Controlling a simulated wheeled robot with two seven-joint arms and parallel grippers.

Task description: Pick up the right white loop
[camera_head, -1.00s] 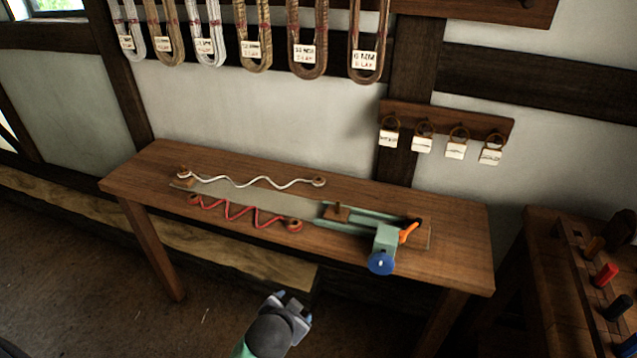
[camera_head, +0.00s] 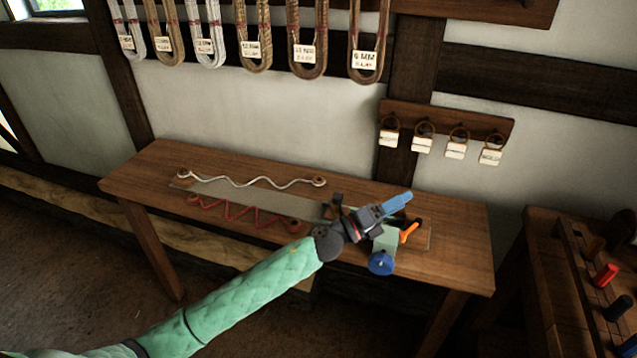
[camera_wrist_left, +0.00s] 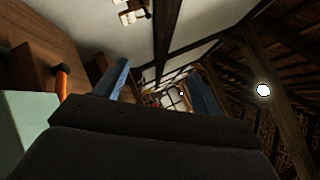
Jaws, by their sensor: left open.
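A wavy white rope lies on the wooden bench, and its right white loop (camera_head: 319,181) sits around a small brown piece at the rope's right end. The other white end (camera_head: 184,174) is at the bench's left. My left gripper (camera_head: 400,201) is open and empty, to the right of the right white loop and apart from it, over the green vise-like device. In the left wrist view its two blue fingers (camera_wrist_left: 163,82) stand apart with nothing between them. The white rope does not show in that view. My right gripper is not in view.
A red zigzag rope (camera_head: 235,211) lies in front of the white one, partly beside a grey plate. The green device (camera_head: 385,242) has a blue knob (camera_head: 381,263) and orange lever (camera_head: 409,232). Rope hanks (camera_head: 307,40) and tagged rings (camera_head: 423,140) hang on the wall.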

